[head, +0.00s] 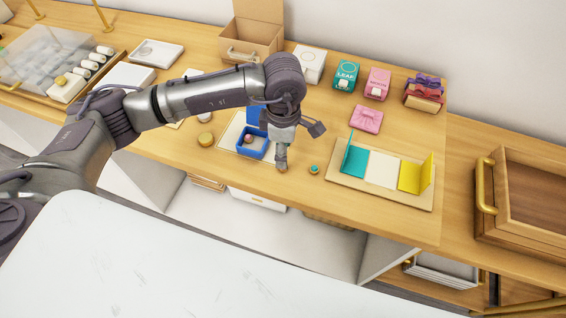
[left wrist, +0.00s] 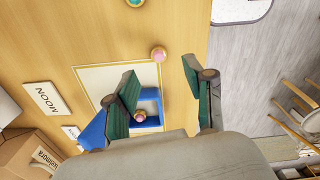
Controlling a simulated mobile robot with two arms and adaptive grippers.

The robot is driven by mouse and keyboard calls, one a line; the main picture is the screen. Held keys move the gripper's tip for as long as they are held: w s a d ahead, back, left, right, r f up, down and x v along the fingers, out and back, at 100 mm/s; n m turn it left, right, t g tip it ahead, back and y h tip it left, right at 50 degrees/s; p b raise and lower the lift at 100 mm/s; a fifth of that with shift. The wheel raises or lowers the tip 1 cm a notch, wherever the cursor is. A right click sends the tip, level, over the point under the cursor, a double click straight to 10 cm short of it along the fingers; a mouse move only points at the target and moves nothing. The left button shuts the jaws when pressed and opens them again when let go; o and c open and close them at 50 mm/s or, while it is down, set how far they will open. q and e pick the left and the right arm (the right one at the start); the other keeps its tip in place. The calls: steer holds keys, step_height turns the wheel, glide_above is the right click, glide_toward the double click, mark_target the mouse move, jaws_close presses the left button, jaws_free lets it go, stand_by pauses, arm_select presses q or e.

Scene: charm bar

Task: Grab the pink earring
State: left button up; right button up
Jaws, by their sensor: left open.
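In the left wrist view, a small round pink earring with a gold rim (left wrist: 158,53) lies on the wooden counter, just beyond the gap between my fingertips. Another small pink piece (left wrist: 140,116) sits in the open blue box (left wrist: 150,93); it also shows in the head view (head: 248,139). A teal piece (left wrist: 135,2) lies farther along the counter, also in the head view (head: 314,169). My left gripper (left wrist: 160,76) is open and empty, pointing down beside the blue box (head: 251,153). In the head view the gripper (head: 282,166) hides the loose pink earring. My right gripper is not in view.
A wooden tray with teal, white and yellow panels (head: 381,170) stands to the right. Gift boxes, including a teal LEAF box (head: 346,76) and a pink box (head: 366,119), stand behind. A round gold-coloured item (head: 206,139) lies left of the blue box. The counter's front edge is close.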

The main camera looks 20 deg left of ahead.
arm_select(q)
steer(key=shift+f, duration=0.3)
step_height(320, 180, down, 5)
steer(key=p, duration=0.2)
steer(key=shift+a+p, duration=0.15)
steer(key=shift+p, duration=0.25)
steer(key=shift+w+f, duration=0.1)
steer(key=shift+f, duration=0.1)
steer(key=c, duration=0.9)
